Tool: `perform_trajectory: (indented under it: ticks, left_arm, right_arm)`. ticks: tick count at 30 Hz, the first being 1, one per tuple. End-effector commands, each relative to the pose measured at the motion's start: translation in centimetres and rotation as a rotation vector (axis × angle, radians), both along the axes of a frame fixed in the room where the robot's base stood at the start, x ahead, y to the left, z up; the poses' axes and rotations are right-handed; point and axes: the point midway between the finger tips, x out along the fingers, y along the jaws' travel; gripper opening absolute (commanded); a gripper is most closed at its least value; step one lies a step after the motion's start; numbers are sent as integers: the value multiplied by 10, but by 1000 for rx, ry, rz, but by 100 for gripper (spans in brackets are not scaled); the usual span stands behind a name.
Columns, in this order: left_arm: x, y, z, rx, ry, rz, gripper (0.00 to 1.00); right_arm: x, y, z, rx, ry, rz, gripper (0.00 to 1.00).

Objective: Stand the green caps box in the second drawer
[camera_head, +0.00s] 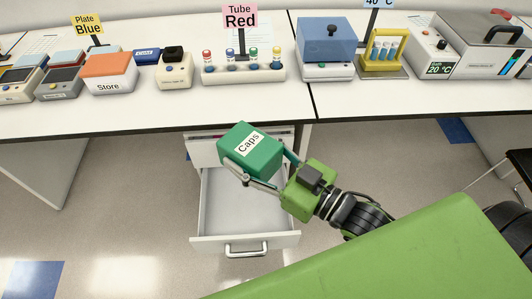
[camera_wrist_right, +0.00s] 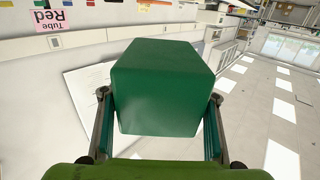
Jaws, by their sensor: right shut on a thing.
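The green caps box (camera_head: 251,151) has a white "Caps" label and is tilted in the air. My right gripper (camera_head: 256,172) is shut on it, with one finger along each side. In the right wrist view the box (camera_wrist_right: 163,88) fills the middle between the two fingers (camera_wrist_right: 160,120). Below it an open drawer (camera_head: 220,207) is pulled out from under the bench, and its visible inside is empty. The box is above the drawer's back part and hides some of it. Another drawer front (camera_head: 200,150) shows above the open one. My left gripper is not in view.
The bench (camera_head: 150,112) runs across above the drawers, its front edge close behind the box. On it stand a Store box (camera_head: 108,73), a tube rack (camera_head: 243,72) and a blue-lidded device (camera_head: 327,50). The floor left of the drawer is clear.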

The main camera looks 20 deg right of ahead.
Motion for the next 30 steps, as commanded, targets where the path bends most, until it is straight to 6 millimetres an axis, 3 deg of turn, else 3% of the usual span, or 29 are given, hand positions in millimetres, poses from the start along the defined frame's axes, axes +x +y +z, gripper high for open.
perform_trajectory:
  ticks: [15,30]
  left_arm:
    - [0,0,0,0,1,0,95]
    - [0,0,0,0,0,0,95]
  right_arm:
    - [21,44,15,0,-9,278,29]
    - [33,67,22,-4,-6,437,29]
